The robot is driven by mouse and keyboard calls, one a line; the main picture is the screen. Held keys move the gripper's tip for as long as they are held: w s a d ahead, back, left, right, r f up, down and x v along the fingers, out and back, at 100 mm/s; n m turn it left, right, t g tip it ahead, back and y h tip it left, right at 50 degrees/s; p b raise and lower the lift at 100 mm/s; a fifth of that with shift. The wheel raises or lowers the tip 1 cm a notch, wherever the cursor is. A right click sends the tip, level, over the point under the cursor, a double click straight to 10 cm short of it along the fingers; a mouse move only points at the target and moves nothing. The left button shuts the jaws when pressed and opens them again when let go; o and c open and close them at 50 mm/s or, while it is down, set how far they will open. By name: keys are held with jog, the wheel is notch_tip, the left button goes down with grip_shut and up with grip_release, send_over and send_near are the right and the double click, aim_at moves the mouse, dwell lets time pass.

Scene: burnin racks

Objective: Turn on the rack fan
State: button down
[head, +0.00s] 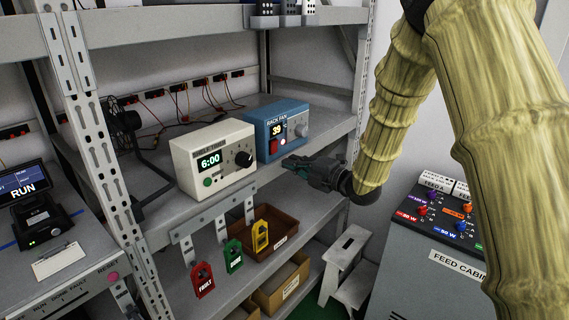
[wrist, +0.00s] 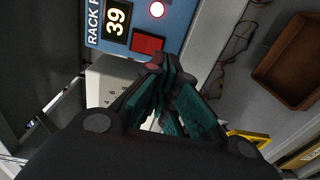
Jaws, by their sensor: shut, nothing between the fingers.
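The blue rack fan box (head: 284,122) stands on the rack shelf, right of a cream timer box. Its front has a display (head: 278,130) reading 39, a red button (head: 274,146), a small round light and a grey knob (head: 300,130). In the wrist view the display (wrist: 117,20), the red button (wrist: 147,45) and a lit white-pink light (wrist: 157,9) show. My gripper (head: 290,162) is shut and empty, its tips in front of the box's lower front. In the wrist view my gripper (wrist: 158,68) has its tips just below the red button; I cannot tell whether they touch.
The cream timer box (head: 213,157) reads 6:00. A black fan (head: 122,122) and loose wires are behind it. Red, green and yellow tags (head: 203,279) hang below the shelf edge. A feed cabinet (head: 440,250) stands at right, a step stool (head: 348,262) beside it.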

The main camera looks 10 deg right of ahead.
jog(key=f+b+v, duration=0.1)
jog(key=b+v, duration=0.1)
jog(key=v, duration=0.6)
jog(key=shift+f, duration=0.25)
jog(key=shift+s, duration=0.1)
jog(key=s+d+f+m+g+h, duration=0.1)
jog(key=s+f+m+h, duration=0.3)
jog(key=f, duration=0.7)
jog(key=s+d+f+m+g+h, duration=0.15)
jog(key=s+f+m, duration=0.4)
jog(key=f, duration=0.55)
jog(key=s+f+m+g+h, duration=0.2)
jog(key=s+f+m+h, duration=0.3)
jog(key=f, duration=0.6)
jog(key=s+f+m+g, duration=0.2)
jog(key=s+f+m, duration=0.2)
jog(key=s, duration=0.6)
jog(key=s+d+f+m+g+h, duration=0.1)
jog(key=s+f+m+g, duration=0.2)
jog(key=s+f, duration=0.4)
jog(key=s+f+m+g, duration=0.3)
jog(key=s+f+m, duration=0.2)
jog(key=s, duration=1)
jog(key=shift+d+f, duration=0.35)
